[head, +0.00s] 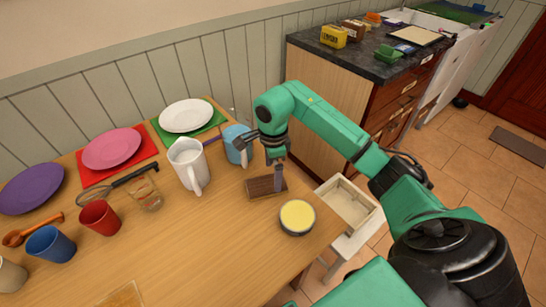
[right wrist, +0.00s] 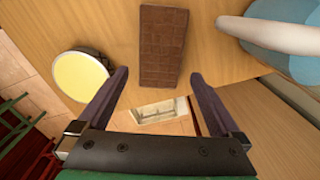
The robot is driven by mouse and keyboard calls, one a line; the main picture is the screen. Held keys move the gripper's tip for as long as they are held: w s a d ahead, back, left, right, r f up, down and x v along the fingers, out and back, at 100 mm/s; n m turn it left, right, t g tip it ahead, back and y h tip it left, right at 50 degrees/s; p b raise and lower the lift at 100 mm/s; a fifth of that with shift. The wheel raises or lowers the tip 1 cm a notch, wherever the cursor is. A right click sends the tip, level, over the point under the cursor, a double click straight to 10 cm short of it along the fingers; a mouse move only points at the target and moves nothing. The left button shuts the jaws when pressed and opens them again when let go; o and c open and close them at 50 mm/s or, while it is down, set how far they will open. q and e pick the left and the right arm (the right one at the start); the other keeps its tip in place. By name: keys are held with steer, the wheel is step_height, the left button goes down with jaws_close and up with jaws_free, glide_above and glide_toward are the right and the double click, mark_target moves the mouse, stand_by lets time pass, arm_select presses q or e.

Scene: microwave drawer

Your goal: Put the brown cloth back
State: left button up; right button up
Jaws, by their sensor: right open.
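The brown cloth (head: 266,188) lies folded in a small rectangle on the wooden table, near its right end. It also shows in the right wrist view (right wrist: 162,45), with its near end between the fingertips in the picture. My right gripper (head: 279,180) points down at the cloth, its fingers apart and empty. I cannot tell whether the fingertips touch the cloth or hover just above it. An open, pale drawer (head: 346,203) stands beyond the table's right edge, and its inside shows no cloth. My left gripper is not in view.
A tin with a yellow top (head: 297,217) stands close to the cloth. A white jug (head: 188,165) and light blue mug (head: 237,145) stand on its other side. Plates, cups and a whisk (head: 118,184) fill the table's left. A dark counter (head: 390,55) stands behind.

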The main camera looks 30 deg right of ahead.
mark_target(273, 181)
step_height(273, 181, up, 8)
stand_by(0.5)
